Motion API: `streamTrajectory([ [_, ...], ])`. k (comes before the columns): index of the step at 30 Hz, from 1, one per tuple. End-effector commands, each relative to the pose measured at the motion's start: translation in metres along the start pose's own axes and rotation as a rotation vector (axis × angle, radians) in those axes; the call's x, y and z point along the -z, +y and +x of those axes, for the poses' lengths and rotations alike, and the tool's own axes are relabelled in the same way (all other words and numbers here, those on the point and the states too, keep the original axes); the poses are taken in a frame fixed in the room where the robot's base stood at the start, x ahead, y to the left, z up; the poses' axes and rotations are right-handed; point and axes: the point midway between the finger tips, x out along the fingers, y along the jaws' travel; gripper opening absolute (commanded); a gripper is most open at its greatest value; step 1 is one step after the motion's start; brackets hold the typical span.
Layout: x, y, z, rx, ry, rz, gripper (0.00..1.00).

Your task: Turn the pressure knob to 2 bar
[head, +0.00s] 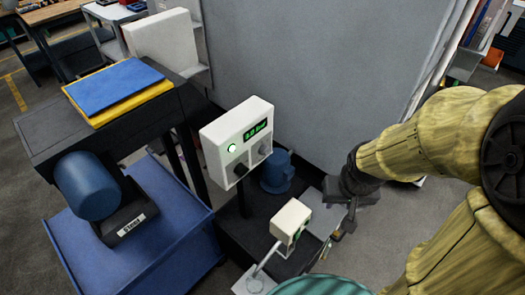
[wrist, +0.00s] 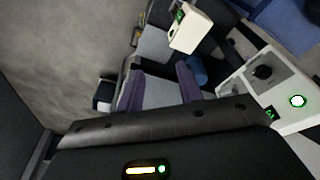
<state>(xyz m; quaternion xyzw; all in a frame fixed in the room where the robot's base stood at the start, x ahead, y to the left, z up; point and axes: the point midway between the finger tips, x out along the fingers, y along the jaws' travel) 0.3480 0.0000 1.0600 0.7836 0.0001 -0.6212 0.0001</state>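A white control box (head: 236,139) stands left of my gripper in the head view. Its face has a lit green button (head: 232,148), a green display (head: 255,130) whose reading is too small to be sure of, a black knob (head: 240,170) at lower left and a greyer knob (head: 264,148) at lower right. I cannot tell which knob sets the pressure. My gripper (head: 345,205) is right of the box and apart from it. In the wrist view my gripper (wrist: 160,78) has its purple fingers apart with nothing between them; a black knob (wrist: 262,72) shows to their right.
A smaller white box (head: 289,221) with a green display stands low in front of my gripper. A blue cylinder (head: 277,172) is behind the control box. A black stand (head: 40,132) with blue and yellow plates is at left. A large grey panel (head: 310,70) rises behind.

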Motion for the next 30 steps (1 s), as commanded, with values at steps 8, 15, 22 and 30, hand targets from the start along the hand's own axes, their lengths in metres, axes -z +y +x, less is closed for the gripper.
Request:
streamTrajectory([
  [8, 0.000, 0.000, 0.000, 0.000, 0.000, 0.000, 0.40],
  [15, 0.021, 0.010, 0.024, -0.025, 0.091, -0.018, 0.58],
  [22, 0.090, 0.034, 0.080, -0.053, 0.401, -0.085, 0.58],
  [30, 0.160, 0.029, 0.126, 0.078, 0.780, -0.224, 0.58],
])
